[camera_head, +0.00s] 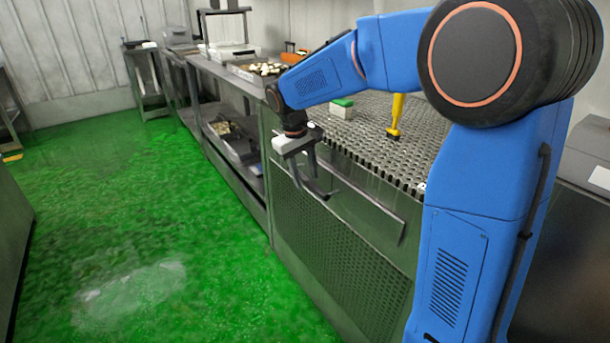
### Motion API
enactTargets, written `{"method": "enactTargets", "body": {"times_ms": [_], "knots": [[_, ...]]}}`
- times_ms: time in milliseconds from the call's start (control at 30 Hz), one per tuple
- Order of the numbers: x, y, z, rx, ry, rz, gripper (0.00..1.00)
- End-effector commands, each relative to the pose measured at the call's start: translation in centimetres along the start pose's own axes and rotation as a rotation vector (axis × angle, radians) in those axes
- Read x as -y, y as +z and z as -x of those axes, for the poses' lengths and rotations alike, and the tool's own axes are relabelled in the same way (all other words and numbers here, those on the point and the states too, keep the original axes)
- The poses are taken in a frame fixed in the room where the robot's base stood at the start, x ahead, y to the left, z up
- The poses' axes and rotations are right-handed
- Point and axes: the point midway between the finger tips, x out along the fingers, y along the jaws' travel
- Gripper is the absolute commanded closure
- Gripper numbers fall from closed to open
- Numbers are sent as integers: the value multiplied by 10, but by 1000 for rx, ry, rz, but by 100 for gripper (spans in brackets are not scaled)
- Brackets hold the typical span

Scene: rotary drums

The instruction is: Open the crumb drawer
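The crumb drawer seems to be the flat grey panel (372,205) on the front of the perforated-top machine, just below its top edge. It looks tilted or slightly out from the front, but I cannot tell how far. My gripper (312,187) reaches down in front of the panel's left end. Its dark fingers look spread apart, with nothing visible between them. The fingertips are close to the panel's left edge; I cannot tell whether they touch it. Any handle is hard to make out against the dark fingers.
The machine's perforated top (375,125) carries a yellow tool (396,115) and a green-and-white block (342,107). A metal bench (215,85) with trays continues at the back left. The green floor (130,210) left of the machine is clear.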

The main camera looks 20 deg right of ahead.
Motion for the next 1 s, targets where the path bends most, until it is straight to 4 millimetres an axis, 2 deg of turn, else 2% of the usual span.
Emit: {"method": "enactTargets", "body": {"times_ms": [133, 267, 300, 533, 667, 867, 1000], "knots": [[0, 0, 0, 0, 0, 0, 65], [0, 0, 0, 0, 0, 0, 96], [0, 0, 0, 0, 0, 0, 100], [3, 0, 1, 0, 0, 1, 100], [14, 0, 3, 0, 0, 3, 100], [52, 0, 11, 0, 0, 7, 100], [92, 0, 19, -1, -1, 8, 100]]}}
